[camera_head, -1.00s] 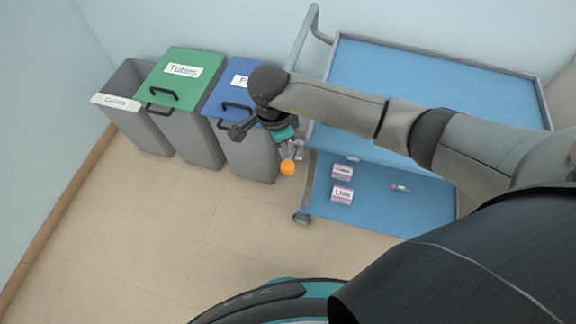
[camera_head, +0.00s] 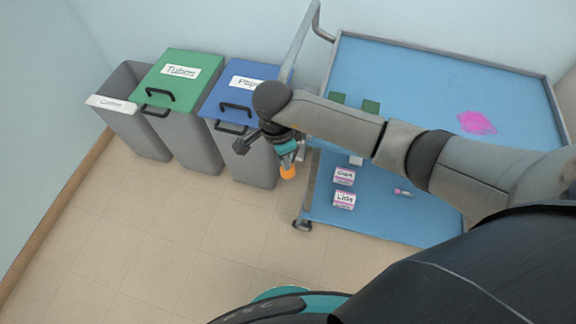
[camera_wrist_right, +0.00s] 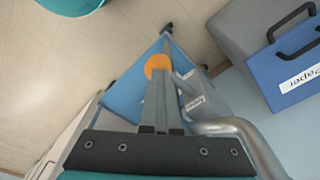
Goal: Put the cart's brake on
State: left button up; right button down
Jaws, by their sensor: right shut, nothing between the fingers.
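The cart has a blue top shelf (camera_head: 440,85), a blue lower shelf (camera_head: 385,218) and a grey frame with a push handle at its left end. An orange rounded knob (camera_head: 288,172) shows at the cart's left end; it also shows in the wrist view (camera_wrist_right: 158,66). My right gripper (camera_head: 287,160) is pointed down outside that end. Its fingers (camera_wrist_right: 157,84) are shut with nothing between them, and their tips overlap the knob in the picture. I cannot tell whether they touch it. A small label (camera_wrist_right: 193,103) shows beside the fingers. My left gripper is not in view.
Bins with a green lid (camera_head: 165,88) and a blue lid (camera_head: 226,105), plus an open grey bin (camera_head: 140,125), stand left of the cart. Two labelled boxes (camera_head: 344,177) and a small tube (camera_head: 403,193) are on the lower shelf. The floor (camera_head: 180,240) in front is clear.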

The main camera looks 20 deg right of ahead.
notch_tip(320, 180, down, 4)
jog(key=b, duration=0.3)
jog(key=shift+d+r, duration=0.1)
jog(key=shift+d, duration=0.05)
jog(key=shift+a+r, duration=0.2)
jog(key=shift+r, duration=0.1)
jog(key=a, duration=0.1)
jog(key=a+r, duration=0.1)
jog(key=shift+s+a+p, duration=0.2)
jog(key=shift+a+p, duration=0.15)
jog(key=shift+a, duration=0.05)
notch_tip(320, 180, up, 15)
jog(key=a+p, duration=0.1)
jog(key=p, duration=0.1)
jog(key=shift+a+p, duration=0.25)
jog(key=shift+p, duration=0.05)
